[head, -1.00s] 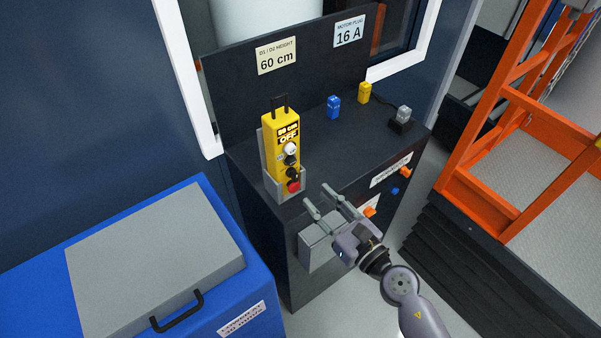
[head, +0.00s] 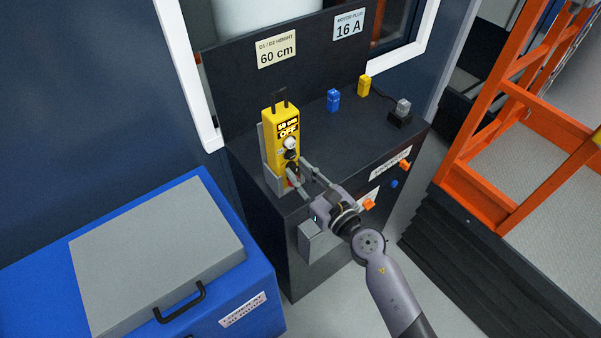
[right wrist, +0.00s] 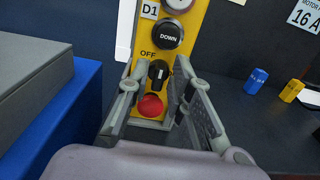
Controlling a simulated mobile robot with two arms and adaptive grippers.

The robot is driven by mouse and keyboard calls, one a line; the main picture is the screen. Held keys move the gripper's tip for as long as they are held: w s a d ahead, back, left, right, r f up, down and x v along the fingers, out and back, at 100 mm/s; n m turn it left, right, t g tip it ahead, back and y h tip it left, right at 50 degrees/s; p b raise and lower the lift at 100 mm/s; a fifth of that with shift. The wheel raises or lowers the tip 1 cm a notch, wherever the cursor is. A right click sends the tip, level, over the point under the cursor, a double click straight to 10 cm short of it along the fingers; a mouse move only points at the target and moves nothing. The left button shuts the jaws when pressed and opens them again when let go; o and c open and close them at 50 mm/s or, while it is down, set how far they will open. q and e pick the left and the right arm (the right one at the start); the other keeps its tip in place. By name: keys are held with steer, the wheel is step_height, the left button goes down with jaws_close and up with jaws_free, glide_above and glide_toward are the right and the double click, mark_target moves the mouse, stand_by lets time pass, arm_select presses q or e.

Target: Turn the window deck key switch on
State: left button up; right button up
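A yellow control pendant (head: 283,136) stands upright in a grey holder on the dark cabinet, with an OFF display and a white button. In the right wrist view the pendant (right wrist: 186,54) shows a black DOWN button, a black key switch (right wrist: 158,71) beside the word OFF, and a red button (right wrist: 151,106) below it. My right gripper (head: 300,177) is at the lower front of the pendant. Its fingers (right wrist: 161,87) are spread apart, one on each side of the key switch, and I cannot tell if they touch it. My left gripper is not in view.
A blue chest with a grey lid (head: 160,255) is at left. An orange frame (head: 470,190) stands at right.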

jaws_close()
stand_by(0.4)
steer(key=m+p, duration=0.1)
steer(key=m, duration=0.2)
steer(key=shift+d, duration=0.1)
steer(key=m+p, duration=0.1)
steer(key=m, duration=0.4)
steer(key=m+p, duration=0.1)
steer(key=m, duration=0.4)
steer(key=m+p, duration=0.1)
steer(key=m, duration=0.3)
steer(key=shift+w+d+f+m+p, duration=0.2)
steer(key=shift+d+f+m+p, duration=0.1)
steer(key=shift+f+m, duration=0.1)
stand_by(0.3)
